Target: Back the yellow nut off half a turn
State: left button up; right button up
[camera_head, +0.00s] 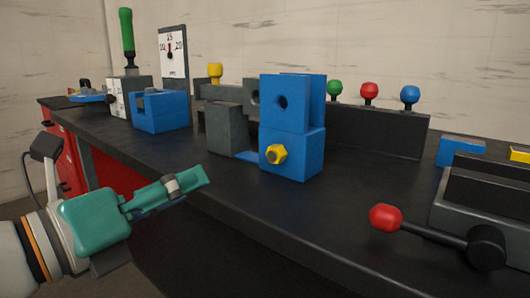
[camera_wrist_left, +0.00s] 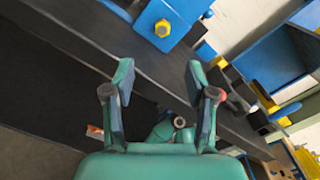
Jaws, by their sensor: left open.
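The yellow nut (camera_head: 277,155) sits on the front face of a blue block (camera_head: 306,154) on the dark bench. It also shows at the top of the left wrist view (camera_wrist_left: 162,28). My left gripper (camera_head: 190,184) is teal, open and empty. It is in front of the bench edge, left of the nut and apart from it. Its two fingers (camera_wrist_left: 157,88) stand wide apart in the left wrist view. A teal part (camera_wrist_left: 163,132) beyond them looks like my right gripper; it is small and partly hidden, so its jaws cannot be made out.
A red-knobbed lever (camera_head: 386,217) sticks out near the bench's right front. A grey block (camera_head: 223,128) stands beside the blue block, and another blue part (camera_head: 160,111) is further left. Green, red and blue knobs (camera_head: 369,91) line the back. The bench top before the nut is clear.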

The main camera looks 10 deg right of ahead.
aim_at(270, 153)
pick_arm(q)
jog(key=b+x, duration=0.1)
jog(key=x, duration=1.5)
jog(key=shift+s+d+f, duration=0.1)
jog(key=shift+d, duration=0.2)
jog(key=shift+c, duration=0.3)
grip_shut()
